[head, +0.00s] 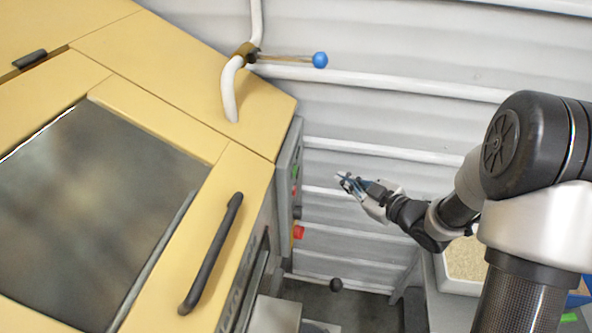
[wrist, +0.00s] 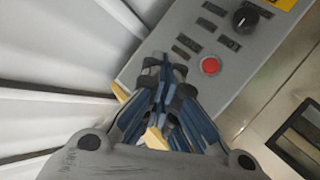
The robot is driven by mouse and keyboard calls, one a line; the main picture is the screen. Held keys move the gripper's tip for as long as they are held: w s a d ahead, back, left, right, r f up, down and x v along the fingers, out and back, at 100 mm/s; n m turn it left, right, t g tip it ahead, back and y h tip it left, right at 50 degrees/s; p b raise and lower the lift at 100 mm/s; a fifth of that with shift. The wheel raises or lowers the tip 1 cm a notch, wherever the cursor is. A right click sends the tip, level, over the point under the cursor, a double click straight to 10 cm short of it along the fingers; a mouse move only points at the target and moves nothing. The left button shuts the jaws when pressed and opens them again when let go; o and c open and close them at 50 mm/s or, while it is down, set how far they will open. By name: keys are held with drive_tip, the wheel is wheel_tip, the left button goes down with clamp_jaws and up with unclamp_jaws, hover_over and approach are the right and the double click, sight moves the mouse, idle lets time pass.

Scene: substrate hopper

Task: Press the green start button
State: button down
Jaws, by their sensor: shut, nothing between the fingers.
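The green start button (head: 295,172) shows edge-on in the head view, near the top of the grey control panel (head: 285,160) on the side of the yellow machine. In the wrist view no green shows; my fingers cover part of the panel (wrist: 185,22). My gripper (head: 345,179) is shut and empty. In the head view its tips point left toward the panel, with a visible gap to it. In the wrist view my gripper (wrist: 166,62) overlaps the panel's lower part, left of a red button (wrist: 209,65).
A black knob (wrist: 245,17) sits beyond the red button. A red stop control on yellow (head: 298,232) is low on the panel. A lever with a blue ball (head: 320,60) sticks out above. A black door handle (head: 211,255) is on the machine front. Ribbed wall stands behind.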

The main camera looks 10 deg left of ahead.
sight(295, 171)
drive_tip(key=a+b, duration=0.1)
drive_tip(key=a, duration=0.7)
drive_tip(key=shift+w+a, duration=0.15)
drive_tip(key=shift+a, duration=0.25)
drive_tip(key=shift+a+b, duration=0.1)
drive_tip(key=shift+b, duration=0.2)
idle(1.0)
drive_tip(key=shift+a, duration=0.3)
